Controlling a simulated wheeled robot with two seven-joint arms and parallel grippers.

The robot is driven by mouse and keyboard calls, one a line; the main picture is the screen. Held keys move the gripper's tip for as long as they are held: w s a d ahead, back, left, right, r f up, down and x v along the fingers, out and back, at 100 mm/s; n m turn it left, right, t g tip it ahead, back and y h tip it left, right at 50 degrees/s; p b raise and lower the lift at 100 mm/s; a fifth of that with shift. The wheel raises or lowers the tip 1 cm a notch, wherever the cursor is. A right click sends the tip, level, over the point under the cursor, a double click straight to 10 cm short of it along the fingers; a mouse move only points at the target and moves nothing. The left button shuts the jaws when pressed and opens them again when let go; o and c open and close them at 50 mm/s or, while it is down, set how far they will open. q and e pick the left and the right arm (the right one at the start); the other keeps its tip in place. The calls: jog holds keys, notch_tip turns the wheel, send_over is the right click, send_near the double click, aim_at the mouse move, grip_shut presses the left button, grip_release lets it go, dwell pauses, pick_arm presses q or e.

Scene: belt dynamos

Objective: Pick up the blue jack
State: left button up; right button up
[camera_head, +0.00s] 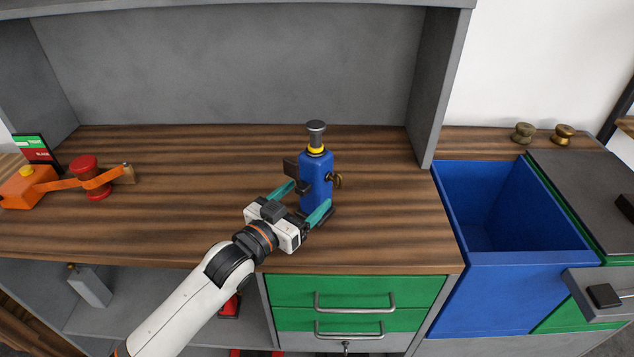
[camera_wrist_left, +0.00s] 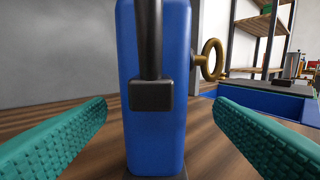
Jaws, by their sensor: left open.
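The blue jack (camera_head: 316,178) stands upright on the wooden worktop, with a yellow ring, a dark top knob and a brass ring handle on its right side. In the left wrist view the jack's blue body (camera_wrist_left: 172,125) fills the middle, with a dark bar and block on its near face. My left gripper (camera_head: 305,197) is open, with one teal finger on each side of the jack. In the left wrist view the fingers (camera_wrist_left: 160,135) stand apart from the body, with gaps on both sides. My right gripper is not in view.
A grey panel (camera_head: 230,65) closes the back of the worktop (camera_head: 210,215). A red and orange device (camera_head: 88,175) stands at the left. A blue bin (camera_head: 510,285) is at the right. Green drawers (camera_head: 355,290) lie below. The worktop around the jack is clear.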

aim_at(321, 178)
pick_arm(q)
jog(key=shift+w+d, duration=0.4)
jog(key=shift+w, duration=0.15)
jog(key=x, duration=0.5)
jog(key=shift+w+a+p, duration=0.15)
jog(key=shift+a+p, duration=0.05)
jog(key=shift+p, duration=0.1)
jog(key=shift+w+d, duration=0.25)
jog(key=shift+w, duration=0.1)
jog(key=shift+s, duration=0.1)
jog(key=c, duration=0.3)
grip_shut()
jog(key=shift+r, duration=0.25)
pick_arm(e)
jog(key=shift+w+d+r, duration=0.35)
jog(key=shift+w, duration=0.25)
